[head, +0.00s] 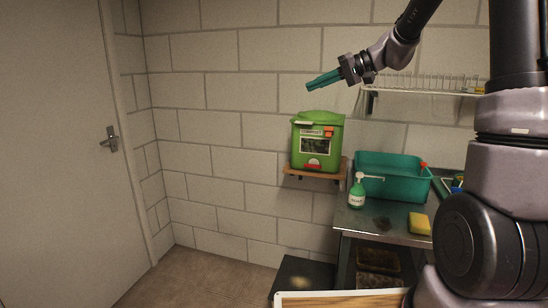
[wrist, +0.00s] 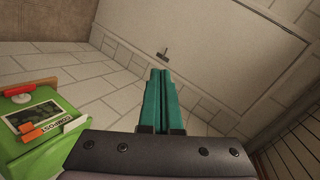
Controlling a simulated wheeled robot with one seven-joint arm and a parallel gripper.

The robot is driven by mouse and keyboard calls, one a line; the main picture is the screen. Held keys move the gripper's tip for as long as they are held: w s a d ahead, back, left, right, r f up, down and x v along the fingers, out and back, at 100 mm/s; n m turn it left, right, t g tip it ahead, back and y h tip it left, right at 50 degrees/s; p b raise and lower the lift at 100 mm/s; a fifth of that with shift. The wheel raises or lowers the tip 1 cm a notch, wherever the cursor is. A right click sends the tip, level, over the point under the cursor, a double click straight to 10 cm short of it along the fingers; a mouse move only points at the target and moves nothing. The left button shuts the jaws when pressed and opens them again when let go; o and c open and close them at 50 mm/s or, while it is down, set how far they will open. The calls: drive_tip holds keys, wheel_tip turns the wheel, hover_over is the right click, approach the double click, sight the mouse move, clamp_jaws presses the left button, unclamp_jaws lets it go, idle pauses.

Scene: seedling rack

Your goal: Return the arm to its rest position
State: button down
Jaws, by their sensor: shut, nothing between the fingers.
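My gripper (head: 309,87) is raised in the air in the head view, in front of the block wall and above the green compost bin. Its teal fingers point left and slightly down. In the wrist view my gripper (wrist: 160,75) shows its two teal fingers side by side and together, with nothing between them. My arm runs from the fingers up to the upper right, and its larger links fill the right side of the head view.
The compost bin (head: 317,142) stands on a small wooden wall shelf (head: 296,173). A wire rack (head: 425,90) hangs at right. Below it a metal bench (head: 378,221) holds a teal tub (head: 396,180), a soap bottle (head: 356,194) and a yellow sponge (head: 419,223). Floor by the door (head: 55,150) is clear.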

drive_tip(key=s+d+m+t+h, duration=0.1)
drive_tip(key=s+d+m+h, duration=0.1)
drive_tip(key=s, duration=0.6)
drive_tip(key=s+d+m+t+h, duration=0.1)
drive_tip(key=s+d+h, duration=0.4)
drive_tip(key=s, duration=0.4)
drive_tip(key=s+d+f+m+t+h, duration=0.1)
drive_tip(key=s+d+m+t+h, duration=0.1)
drive_tip(key=s+d, duration=0.3)
drive_tip(key=s+h, duration=0.1)
drive_tip(key=s, duration=0.3)
drive_tip(key=shift+s+d+m+h, duration=0.2)
drive_tip(key=shift+d+m+h, duration=0.1)
